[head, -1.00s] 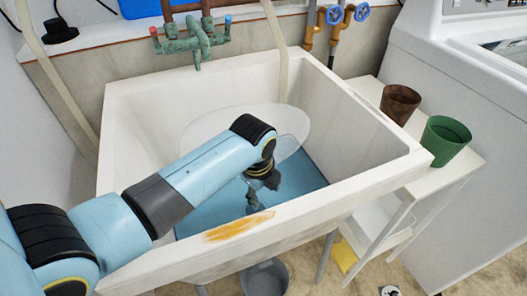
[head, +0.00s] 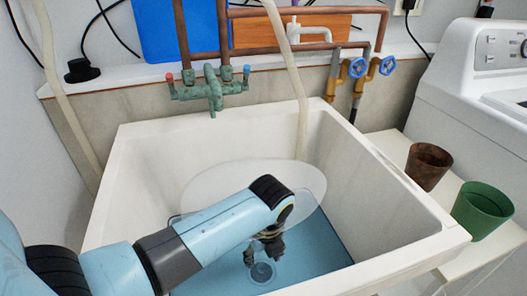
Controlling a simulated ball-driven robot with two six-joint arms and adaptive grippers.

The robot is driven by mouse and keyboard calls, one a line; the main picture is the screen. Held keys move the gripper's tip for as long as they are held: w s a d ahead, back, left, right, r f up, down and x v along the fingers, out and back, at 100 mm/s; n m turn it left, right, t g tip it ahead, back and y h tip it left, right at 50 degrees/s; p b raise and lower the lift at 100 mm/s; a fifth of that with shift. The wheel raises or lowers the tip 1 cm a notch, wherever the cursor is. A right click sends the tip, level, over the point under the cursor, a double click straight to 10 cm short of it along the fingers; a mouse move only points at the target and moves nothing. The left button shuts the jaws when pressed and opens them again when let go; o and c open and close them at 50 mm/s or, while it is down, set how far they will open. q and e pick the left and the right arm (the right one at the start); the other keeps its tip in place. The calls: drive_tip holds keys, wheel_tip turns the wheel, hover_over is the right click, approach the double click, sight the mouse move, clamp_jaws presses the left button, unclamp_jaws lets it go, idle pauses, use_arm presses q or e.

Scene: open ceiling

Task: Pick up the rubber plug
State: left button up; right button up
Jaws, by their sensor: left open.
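A round grey-blue disc with a ringed centre (head: 262,272) lies at the bottom of the white sink (head: 141,165), within the blue area that looks like water. It appears to be the rubber plug, seated or lying at the drain; I cannot tell which. My left gripper (head: 250,257) reaches down into the sink just above and beside the disc. It is open and seems to hold nothing. My left forearm hides part of the basin, and the fingertips are small and dark, so contact with the disc is unclear. My right gripper is not in view.
A pale translucent oval (head: 312,180) shows behind my left wrist. The green tap (head: 212,90) and a hose (head: 290,70) are at the back. A brown pot (head: 428,166) and a green pot (head: 482,210) stand right of the sink. A black round object (head: 82,70) sits on the ledge.

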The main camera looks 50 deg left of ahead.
sight(261, 267)
use_arm(q)
wheel_tip(261, 267, down, 2)
drive_tip(key=shift+w+a, duration=0.1)
drive_tip(key=shift+a, duration=0.05)
drive_tip(key=shift+f+b, duration=0.3)
drive_tip(key=shift+f, duration=0.1)
drive_tip(key=f, duration=0.1)
drive_tip(key=f+b, duration=0.1)
drive_tip(key=f, duration=0.1)
drive_tip(key=shift+w+a+f, duration=0.1)
drive_tip(key=shift+a+f, duration=0.15)
drive_tip(key=shift+f, duration=0.5)
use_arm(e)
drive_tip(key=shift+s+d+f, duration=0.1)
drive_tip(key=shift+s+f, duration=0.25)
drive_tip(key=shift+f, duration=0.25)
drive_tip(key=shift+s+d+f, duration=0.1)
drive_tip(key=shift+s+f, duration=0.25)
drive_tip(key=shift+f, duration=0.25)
use_arm(q)
clamp_jaws()
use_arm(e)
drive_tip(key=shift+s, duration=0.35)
